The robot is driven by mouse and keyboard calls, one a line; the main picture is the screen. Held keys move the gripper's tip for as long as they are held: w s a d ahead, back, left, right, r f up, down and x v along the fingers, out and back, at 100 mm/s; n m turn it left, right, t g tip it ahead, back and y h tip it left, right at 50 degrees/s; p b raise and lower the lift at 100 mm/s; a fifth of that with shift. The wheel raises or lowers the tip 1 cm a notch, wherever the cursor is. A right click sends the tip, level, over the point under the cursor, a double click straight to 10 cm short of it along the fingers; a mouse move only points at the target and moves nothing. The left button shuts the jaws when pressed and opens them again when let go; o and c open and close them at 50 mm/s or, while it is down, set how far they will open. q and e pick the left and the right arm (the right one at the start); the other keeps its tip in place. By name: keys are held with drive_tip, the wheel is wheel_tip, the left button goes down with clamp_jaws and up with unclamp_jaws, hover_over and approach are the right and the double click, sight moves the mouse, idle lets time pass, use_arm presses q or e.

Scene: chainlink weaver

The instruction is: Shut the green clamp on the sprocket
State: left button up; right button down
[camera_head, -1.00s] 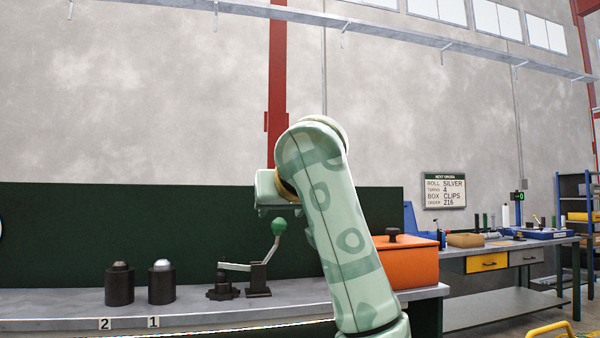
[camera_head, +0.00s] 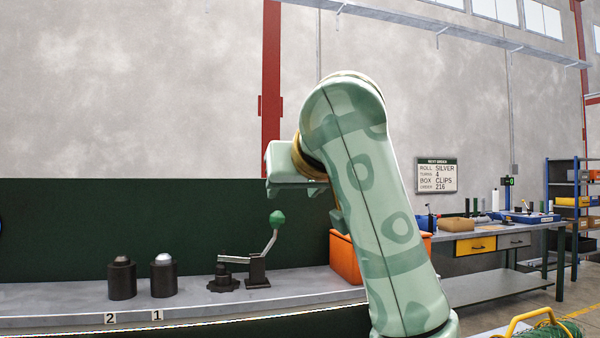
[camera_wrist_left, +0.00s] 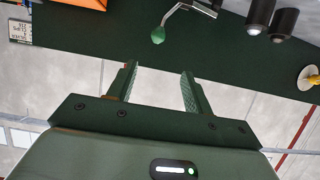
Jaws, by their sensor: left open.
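The green clamp stands on the grey bench in the head view, with a dark base (camera_head: 258,271), a raised pale lever and a green ball knob (camera_head: 277,218). Its flat arm reaches left over the dark sprocket (camera_head: 223,278). My left gripper (camera_head: 297,186) is above and slightly right of the knob, apart from it. In the left wrist view, which looks upside down, its jaws (camera_wrist_left: 159,72) are open and empty, and the knob (camera_wrist_left: 158,35) lies beyond the fingertips. The sprocket is hard to make out there. My right gripper is not in view.
Two dark cylinders (camera_head: 122,282) (camera_head: 163,279) with rounded tops stand left of the sprocket, behind labels 2 and 1. An orange box (camera_head: 345,260) is right of the clamp, partly hidden by my left arm. A dark green panel (camera_head: 150,225) rises behind the bench.

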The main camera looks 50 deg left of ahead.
use_arm(q)
drive_tip(key=p+v, duration=0.1)
drive_tip(key=v, duration=0.2)
drive_tip(key=shift+d+r, duration=0.1)
drive_tip(key=shift+d, duration=0.05)
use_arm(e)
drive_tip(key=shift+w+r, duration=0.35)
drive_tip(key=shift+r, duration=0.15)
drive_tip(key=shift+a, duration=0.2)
use_arm(q)
drive_tip(key=p+v, duration=1.6)
drive_tip(key=p, duration=0.6)
drive_tip(key=shift+r, duration=0.15)
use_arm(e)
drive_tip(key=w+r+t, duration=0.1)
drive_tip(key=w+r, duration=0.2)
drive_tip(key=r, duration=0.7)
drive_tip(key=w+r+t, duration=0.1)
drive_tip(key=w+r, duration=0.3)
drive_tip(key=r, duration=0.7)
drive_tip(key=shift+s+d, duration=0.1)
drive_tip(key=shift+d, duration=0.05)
